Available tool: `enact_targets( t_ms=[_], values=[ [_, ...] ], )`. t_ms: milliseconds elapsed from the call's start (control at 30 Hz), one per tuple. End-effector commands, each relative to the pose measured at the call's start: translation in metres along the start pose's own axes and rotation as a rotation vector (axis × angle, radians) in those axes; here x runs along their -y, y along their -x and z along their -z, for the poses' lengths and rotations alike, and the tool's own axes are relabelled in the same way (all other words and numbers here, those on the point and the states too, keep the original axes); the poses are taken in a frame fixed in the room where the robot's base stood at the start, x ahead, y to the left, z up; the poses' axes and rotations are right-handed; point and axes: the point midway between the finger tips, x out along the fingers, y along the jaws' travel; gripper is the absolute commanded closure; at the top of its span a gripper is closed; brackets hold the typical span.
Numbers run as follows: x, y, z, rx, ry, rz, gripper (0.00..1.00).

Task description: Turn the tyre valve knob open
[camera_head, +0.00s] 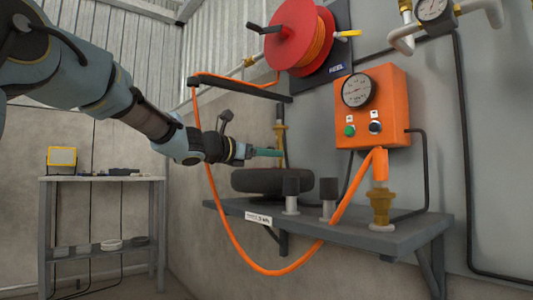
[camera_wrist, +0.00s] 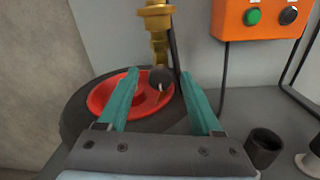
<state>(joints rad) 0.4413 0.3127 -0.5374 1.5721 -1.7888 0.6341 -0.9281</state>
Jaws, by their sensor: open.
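The black tyre (camera_head: 262,182) lies flat on the shelf; its red rim (camera_wrist: 103,96) shows in the wrist view. A round dark knob (camera_wrist: 161,76) with a pale mark shows over the rim, just below a brass fitting (camera_wrist: 157,22). The fitting also shows in the head view (camera_head: 279,134). My gripper (camera_head: 279,152) is above the tyre, its green fingers spread and empty. In the wrist view my gripper (camera_wrist: 159,73) has the knob between its fingertips in the picture; contact cannot be told. The knob is hidden in the head view.
An orange box (camera_head: 373,105) with a gauge and green and black buttons is on the wall. An orange hose (camera_head: 225,225) hangs in front of the shelf (camera_head: 345,235). Black-capped posts (camera_head: 291,188) stand right of the tyre. A red reel (camera_head: 297,35) is above.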

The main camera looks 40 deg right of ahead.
Motion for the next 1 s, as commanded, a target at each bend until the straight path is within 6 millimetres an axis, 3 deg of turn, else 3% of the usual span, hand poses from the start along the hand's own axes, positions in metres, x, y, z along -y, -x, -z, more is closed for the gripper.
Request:
enact_targets(
  t_ms=[267, 700, 1000],
  values=[
    [-0.001, 0.008, -0.001, -0.001, -0.002, -0.001, 0.34],
    [-0.001, 0.088, -0.001, -0.002, -0.001, -0.003, 0.34],
    [0.000, 0.108, 0.000, 0.000, -0.001, 0.000, 0.34]
  ],
)
